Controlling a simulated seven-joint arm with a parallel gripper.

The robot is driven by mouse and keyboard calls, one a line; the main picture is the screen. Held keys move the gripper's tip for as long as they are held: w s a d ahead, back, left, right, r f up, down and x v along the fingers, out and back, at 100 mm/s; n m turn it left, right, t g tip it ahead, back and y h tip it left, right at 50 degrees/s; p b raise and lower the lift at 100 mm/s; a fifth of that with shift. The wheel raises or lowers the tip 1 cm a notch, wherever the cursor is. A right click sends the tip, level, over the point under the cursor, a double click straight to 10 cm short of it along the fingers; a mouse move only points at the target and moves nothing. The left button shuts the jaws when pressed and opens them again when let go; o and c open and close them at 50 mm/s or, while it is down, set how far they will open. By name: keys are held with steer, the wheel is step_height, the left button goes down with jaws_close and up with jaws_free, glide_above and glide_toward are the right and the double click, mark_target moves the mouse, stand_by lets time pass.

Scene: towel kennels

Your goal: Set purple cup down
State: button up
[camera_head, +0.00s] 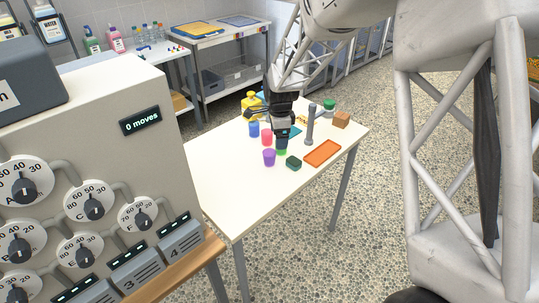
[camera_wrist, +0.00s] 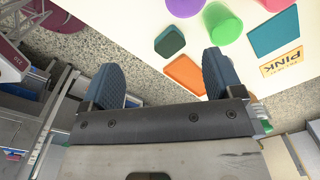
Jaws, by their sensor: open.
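A green cup (camera_head: 281,151) shows just below my gripper. Its exact height above the cups is hard to tell.
A pink-red cup (camera_head: 266,138) and a blue cup (camera_head: 253,130) stand behind the purple cup. A dark green block (camera_head: 293,162), an orange mat or tray (camera_head: 322,153) and a grey post (camera_head: 309,128) are to the right. The table's left front (camera_head: 225,190) is bare.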

steer(key=m, duration=0.2)
glide_above(269, 158)
steer(key=w, duration=0.3)
step_height(269, 158, down, 6)
steer(key=shift+s+d+r, duration=0.1)
steer(key=shift+d+r, duration=0.05)
steer(key=shift+r, duration=0.05)
steer(key=shift+f, duration=1.3)
steer(key=shift+f, duration=0.15)
steer(key=shift+s+f, duration=0.1)
steer(key=shift+f, duration=2.35)
steer(key=c, duration=1.1)
